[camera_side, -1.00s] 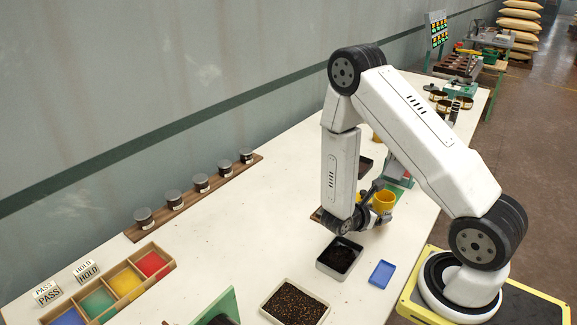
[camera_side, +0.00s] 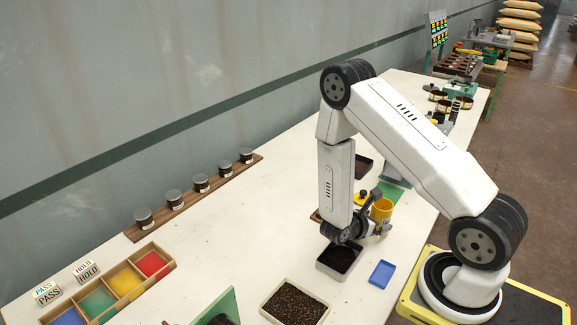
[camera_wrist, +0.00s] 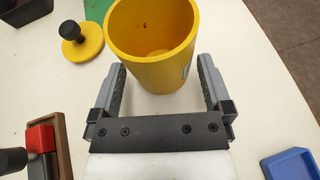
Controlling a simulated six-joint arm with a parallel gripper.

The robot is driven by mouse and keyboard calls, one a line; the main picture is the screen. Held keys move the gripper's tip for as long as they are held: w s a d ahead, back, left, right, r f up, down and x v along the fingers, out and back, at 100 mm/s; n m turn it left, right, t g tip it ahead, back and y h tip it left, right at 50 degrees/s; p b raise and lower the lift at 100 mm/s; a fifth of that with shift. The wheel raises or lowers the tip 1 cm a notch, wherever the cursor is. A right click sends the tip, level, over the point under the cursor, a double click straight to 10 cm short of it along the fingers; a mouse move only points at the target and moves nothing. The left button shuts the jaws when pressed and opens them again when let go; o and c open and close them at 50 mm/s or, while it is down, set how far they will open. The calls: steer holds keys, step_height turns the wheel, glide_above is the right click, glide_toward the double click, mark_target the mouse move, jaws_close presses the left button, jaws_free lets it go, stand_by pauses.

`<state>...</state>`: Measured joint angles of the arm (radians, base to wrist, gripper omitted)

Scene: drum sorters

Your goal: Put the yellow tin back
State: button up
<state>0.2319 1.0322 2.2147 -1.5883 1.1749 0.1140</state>
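The yellow tin (camera_side: 381,210) is upright and open at the top, at the right side of the white table in the side view.
A green pad (camera_side: 391,192) lies just behind the tin. A dark-filled tray (camera_side: 322,262) and a blue dish (camera_side: 382,274) are in front. A tray of beans (camera_side: 295,305) is nearer the camera. A rack of jars (camera_side: 190,198) stands by the wall. The table's middle is clear.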

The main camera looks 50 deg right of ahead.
steer(key=shift+r, duration=0.15)
steer(key=shift+a, duration=0.1)
steer(key=shift+v, duration=5.9)
steer(key=shift+s+a+r+m+g+y, duration=0.2)
steer(key=shift+m+y, duration=0.2)
steer(key=shift+m, duration=0.05)
steer(key=shift+s+a+r+m+g+y, duration=0.2)
steer(key=shift+s+m+y, duration=0.05)
steer(key=shift+m+y, duration=0.2)
steer(key=w+a+r+m+t+y, duration=0.3)
steer(key=a+r+m+t+y, duration=0.3)
steer(key=a+r+m+y, duration=0.3)
steer(key=a+m+y, duration=0.1)
steer(key=m+y, duration=0.1)
steer(key=m, duration=0.2)
steer(key=shift+w+a+t, duration=0.15)
steer(key=shift+a+t, duration=0.2)
steer(key=shift+t, duration=0.05)
